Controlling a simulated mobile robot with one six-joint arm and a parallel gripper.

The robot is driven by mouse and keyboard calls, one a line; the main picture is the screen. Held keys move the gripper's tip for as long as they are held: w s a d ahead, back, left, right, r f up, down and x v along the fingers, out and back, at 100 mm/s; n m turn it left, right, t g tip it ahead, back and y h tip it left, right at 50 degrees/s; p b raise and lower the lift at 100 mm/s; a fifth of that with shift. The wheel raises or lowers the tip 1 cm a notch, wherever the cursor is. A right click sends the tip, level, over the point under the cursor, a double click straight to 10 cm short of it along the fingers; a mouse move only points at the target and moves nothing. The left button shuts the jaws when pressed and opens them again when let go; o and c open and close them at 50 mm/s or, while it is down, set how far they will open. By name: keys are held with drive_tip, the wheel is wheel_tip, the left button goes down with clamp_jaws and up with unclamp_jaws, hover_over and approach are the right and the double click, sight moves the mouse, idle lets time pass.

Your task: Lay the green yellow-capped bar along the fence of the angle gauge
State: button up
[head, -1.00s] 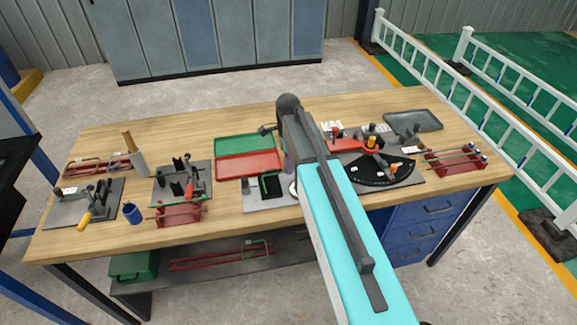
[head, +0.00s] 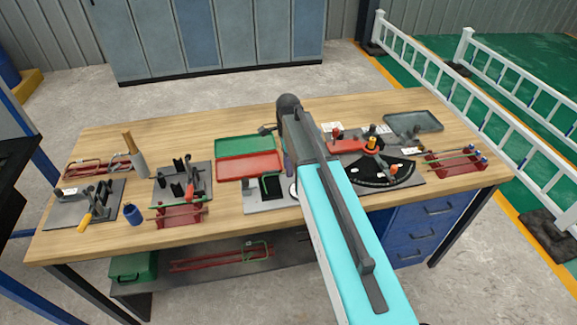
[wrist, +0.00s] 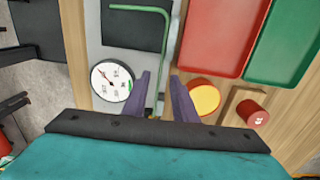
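My gripper (wrist: 160,82) has its two purple fingers apart. A green bent bar (wrist: 161,42) shows in the gap between them, and I see clear space beside it. In the head view the same bent bar (head: 263,187) stands over a grey plate, and my arm hides the gripper. No yellow cap shows on this bar; its lower end is hidden. Green bars (head: 452,154) lie in a red rack at the right; cap colours are too small to tell.
A round white dial (wrist: 112,80) and a yellow-topped red cylinder (wrist: 204,97) flank the fingers. Red (head: 248,167) and green (head: 245,146) trays lie behind the plate. Another red rack (head: 178,215) and a blue cup (head: 134,214) stand at left.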

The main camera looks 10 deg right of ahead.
drive_tip(key=shift+r, duration=0.15)
wheel_tip(320, 180, up, 14)
drive_tip(key=b, duration=0.4)
drive_tip(key=shift+w+f, duration=0.2)
drive_tip(key=shift+f, duration=0.05)
idle(0.4)
drive_tip(key=shift+r, duration=0.1)
idle(0.6)
drive_tip(key=shift+r+p, duration=2.25)
drive_tip(key=shift+r, duration=0.65)
